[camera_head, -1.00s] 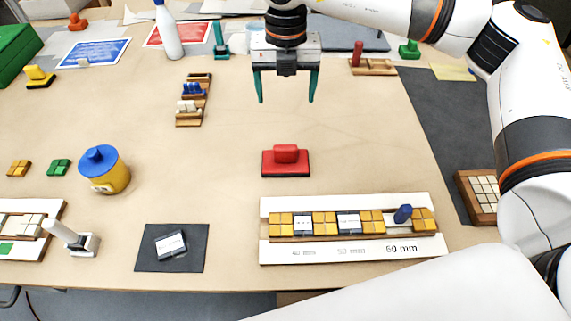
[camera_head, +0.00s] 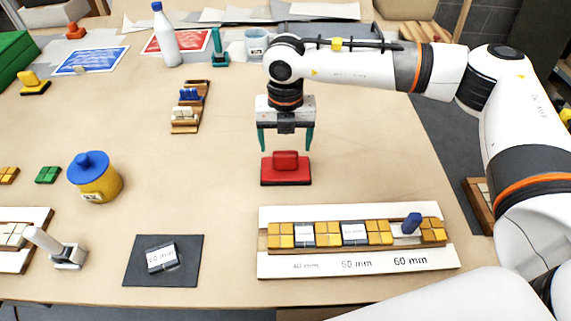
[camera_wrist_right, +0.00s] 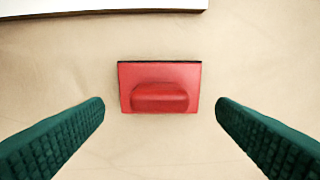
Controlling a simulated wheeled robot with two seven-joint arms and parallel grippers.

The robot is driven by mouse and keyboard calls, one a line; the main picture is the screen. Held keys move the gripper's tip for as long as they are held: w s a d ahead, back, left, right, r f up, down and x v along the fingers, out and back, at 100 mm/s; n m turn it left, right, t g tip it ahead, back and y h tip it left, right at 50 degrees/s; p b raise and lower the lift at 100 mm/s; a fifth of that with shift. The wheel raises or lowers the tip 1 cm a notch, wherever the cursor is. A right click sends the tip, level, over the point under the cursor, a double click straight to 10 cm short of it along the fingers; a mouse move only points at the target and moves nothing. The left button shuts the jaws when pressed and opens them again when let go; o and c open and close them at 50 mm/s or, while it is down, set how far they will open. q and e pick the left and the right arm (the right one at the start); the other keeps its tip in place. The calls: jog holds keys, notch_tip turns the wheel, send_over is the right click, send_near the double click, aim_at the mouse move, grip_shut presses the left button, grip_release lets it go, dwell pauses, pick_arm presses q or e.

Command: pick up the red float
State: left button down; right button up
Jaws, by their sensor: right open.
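The red float (camera_head: 286,174) lies flat on the table, a red rectangular plate with a raised grip block on top and a dark underside. In the right wrist view the float (camera_wrist_right: 159,88) sits between and a little beyond the two fingertips, apart from both. My right gripper (camera_head: 285,151) is open and empty, with teal fingers pointing down just above and behind the float. Its ridged green fingers (camera_wrist_right: 160,108) also show in the right wrist view, one on each side. My left gripper is not in view.
A white board with a wooden rail of yellow and white tiles (camera_head: 358,262) lies in front of the float. A dark mat (camera_head: 135,272) and a blue-lidded yellow pot (camera_head: 98,182) are to the left. The table around the float is clear.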

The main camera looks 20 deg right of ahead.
aim_at(286, 152)
notch_tip(286, 152, down, 5)
jog(key=shift+w+r+p, duration=0.1)
jog(key=shift+w+p, duration=0.05)
jog(key=shift+p, duration=0.65)
jog(key=c, duration=1.2)
jog(key=shift+o, duration=0.2)
notch_tip(286, 152, up, 10)
jog(key=shift+b, duration=1.15)
jog(key=o, duration=0.4)
jog(key=shift+c, duration=1)
